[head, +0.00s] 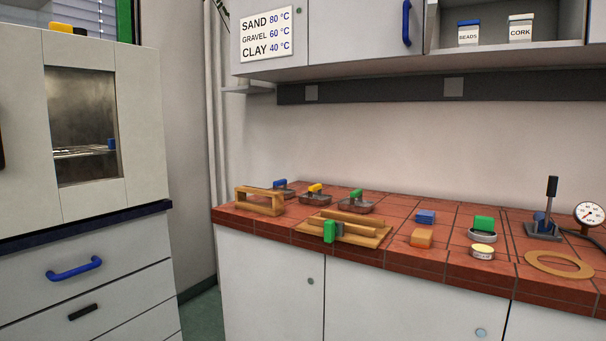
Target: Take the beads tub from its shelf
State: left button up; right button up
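The beads tub (468,33) is a small white tub with a blue lid and a label reading BEADS. It stands upright on the open shelf (500,49) of the wall cabinet, at the upper right of the head view. Neither of my grippers shows in the head view.
Below the shelf is a red tiled bench (390,214). A grey cabinet with a recess (83,110) stands at left.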

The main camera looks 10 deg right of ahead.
aim_at(468, 32)
jog(key=i+j+z, duration=0.1)
jog(key=j+z, duration=0.5)
jog(key=z, duration=0.15)
jog(key=j+z, duration=0.6)
jog(key=z, duration=0.15)
